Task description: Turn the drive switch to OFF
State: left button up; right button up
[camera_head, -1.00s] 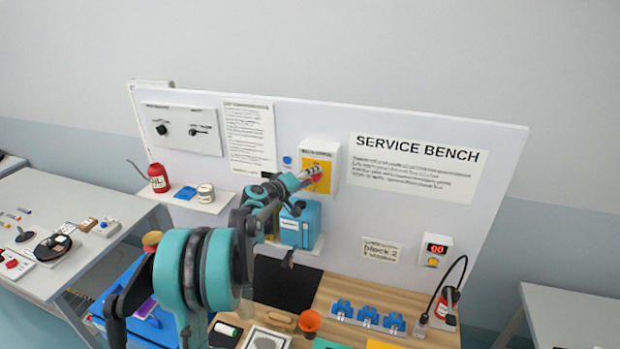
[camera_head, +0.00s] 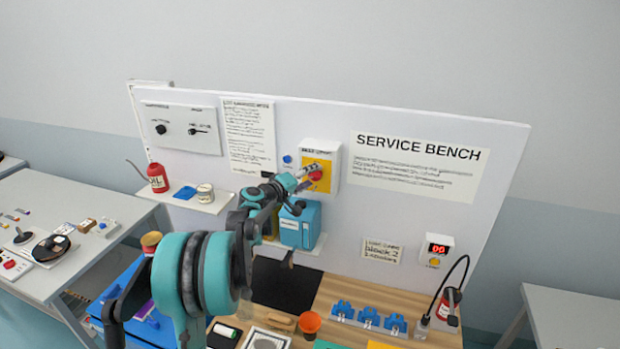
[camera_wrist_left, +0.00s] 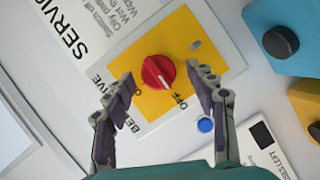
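The drive switch is a red knob (camera_wrist_left: 158,72) on a yellow plate (camera_wrist_left: 185,35) in the left wrist view. A pale mark on the knob lies on its lower side, roughly toward the printed OFF. In the head view the red knob (camera_head: 317,175) sits on the yellow front of a white box on the upright panel. My left gripper (camera_wrist_left: 165,98) is open, its fingers spread to either side of the knob's lower part in the picture, with no visible contact. In the head view the left gripper (camera_head: 308,176) is close in front of the box. My right gripper is not in view.
A blue button (camera_wrist_left: 205,125) is beside the plate, close to the right finger. A blue case (camera_head: 300,226) stands on a shelf below the switch box. A red oil can (camera_head: 158,178) and a tin (camera_head: 205,192) stand on a shelf to the left.

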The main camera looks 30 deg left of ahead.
pick_arm(q)
jog(key=v, duration=1.2)
dwell(0.3)
jog(key=s+d+f+m+g+h+b, duration=0.1)
jog(key=s+d+f+m+g+b, duration=0.25)
jog(key=d+f+b, duration=0.65)
jog(key=s+d+f+m+g+h+b, duration=0.1)
jog(key=s+d+f+m+g+b, duration=0.15)
jog(key=s+d+f, duration=0.75)
jog(key=s+d+f+m+g+y+b, duration=0.1)
jog(key=s+d+f+m+b, duration=0.1)
jog(key=f, duration=0.4)
jog(key=s+d+f+m+g+y+b, duration=0.1)
jog(key=s+d+f+m+b, duration=0.1)
jog(key=s+d+f+b, duration=0.2)
jog(key=s+d+f+m+y+b, duration=0.2)
jog(key=s+d+f+b, duration=0.2)
jog(key=s+f+b, duration=0.2)
notch_tip(320, 180, down, 2)
jog(key=shift+s+f+g+b, duration=0.25)
jog(key=shift+s+g+b, duration=0.05)
jog(key=shift+g+b, duration=0.1)
